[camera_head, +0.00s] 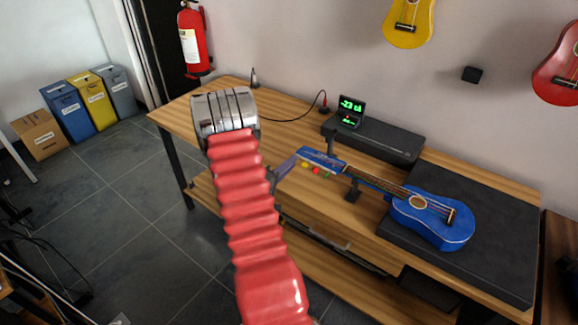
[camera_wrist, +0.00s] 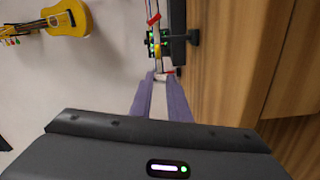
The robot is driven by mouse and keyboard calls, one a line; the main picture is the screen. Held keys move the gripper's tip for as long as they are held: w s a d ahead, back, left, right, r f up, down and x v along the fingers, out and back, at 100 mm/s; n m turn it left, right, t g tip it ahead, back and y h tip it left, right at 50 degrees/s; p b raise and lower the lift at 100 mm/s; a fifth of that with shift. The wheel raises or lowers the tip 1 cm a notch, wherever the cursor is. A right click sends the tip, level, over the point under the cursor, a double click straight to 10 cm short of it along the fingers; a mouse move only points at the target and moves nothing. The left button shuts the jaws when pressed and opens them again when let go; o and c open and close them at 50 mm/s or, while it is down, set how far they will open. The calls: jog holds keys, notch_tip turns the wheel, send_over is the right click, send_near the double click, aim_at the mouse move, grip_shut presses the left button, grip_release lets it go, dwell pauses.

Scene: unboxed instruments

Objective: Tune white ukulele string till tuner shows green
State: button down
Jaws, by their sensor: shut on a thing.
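The blue ukulele (camera_head: 430,218) lies on its back, its body on a dark mat and its neck pointing left. Its headstock (camera_head: 320,158) rests near a black stand, with yellow, red and green pegs (camera_head: 315,170) along its near side. The tuner (camera_head: 350,112) behind it shows a green reading that looks like -23; it also shows, too small to read, in the wrist view (camera_wrist: 153,43). My gripper (camera_head: 293,161) is at the headstock's left end. In the wrist view its fingertips (camera_wrist: 159,77) are shut on a small white peg (camera_wrist: 165,72), partly hidden.
The wooden table (camera_head: 285,205) carries a long black case (camera_head: 375,139) behind the neck and the dark mat (camera_head: 495,225) at right. A cable runs behind the headstock. A yellow ukulele (camera_head: 408,25) and a red ukulele (camera_head: 558,75) hang on the wall.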

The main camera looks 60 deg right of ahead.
jog(key=c, duration=1.9)
grip_release()
jog(key=shift+c, duration=0.2)
jog(key=w+a, duration=0.2)
jog(key=a, duration=1.1)
jog(key=shift+w+a, duration=0.15)
jog(key=shift+a, duration=0.15)
